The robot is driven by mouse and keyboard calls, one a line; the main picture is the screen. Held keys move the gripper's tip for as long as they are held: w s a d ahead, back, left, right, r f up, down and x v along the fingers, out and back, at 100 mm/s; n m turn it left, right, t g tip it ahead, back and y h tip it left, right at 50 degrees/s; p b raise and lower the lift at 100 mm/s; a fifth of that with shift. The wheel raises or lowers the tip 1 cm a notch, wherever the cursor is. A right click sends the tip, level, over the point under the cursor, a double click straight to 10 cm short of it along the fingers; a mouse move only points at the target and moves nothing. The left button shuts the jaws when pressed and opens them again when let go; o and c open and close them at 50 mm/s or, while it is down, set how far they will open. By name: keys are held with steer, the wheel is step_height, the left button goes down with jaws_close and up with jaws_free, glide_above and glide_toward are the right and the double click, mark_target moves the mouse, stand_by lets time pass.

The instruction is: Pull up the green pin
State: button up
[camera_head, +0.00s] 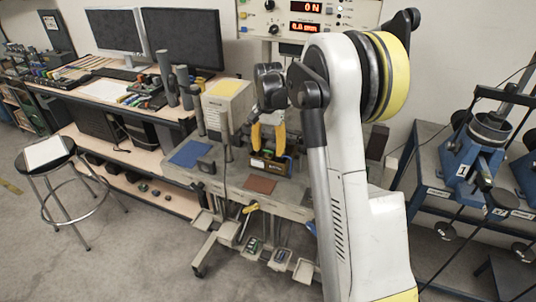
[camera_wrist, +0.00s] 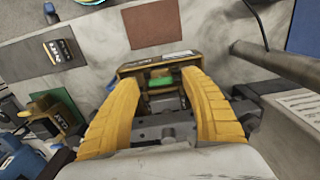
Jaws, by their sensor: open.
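A small dark and yellowish device (camera_head: 262,166) stands on the grey workbench, below my gripper (camera_head: 267,148) in the head view. In the wrist view the device (camera_wrist: 157,65) lies just beyond my gripper (camera_wrist: 160,84). A green part (camera_wrist: 163,79), likely the green pin, shows on it between the two yellow fingers. The fingers are open, one on each side, and I see nothing held. I cannot tell whether they touch the device. The pin is too small to make out in the head view.
A brown mat (camera_head: 260,185) and a blue mat (camera_head: 190,153) lie on the bench. A grey post (camera_wrist: 280,62) rises close to the right finger in the wrist view. A dark box (camera_wrist: 58,51) and a yellow-and-black device (camera_wrist: 55,115) are to the left.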

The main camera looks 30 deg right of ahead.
steer(key=shift+f, duration=0.65)
jaws_close()
steer(key=shift+r+p, duration=0.65)
steer(key=shift+r, duration=0.3)
steer(key=shift+w+f, duration=0.1)
jaws_free()
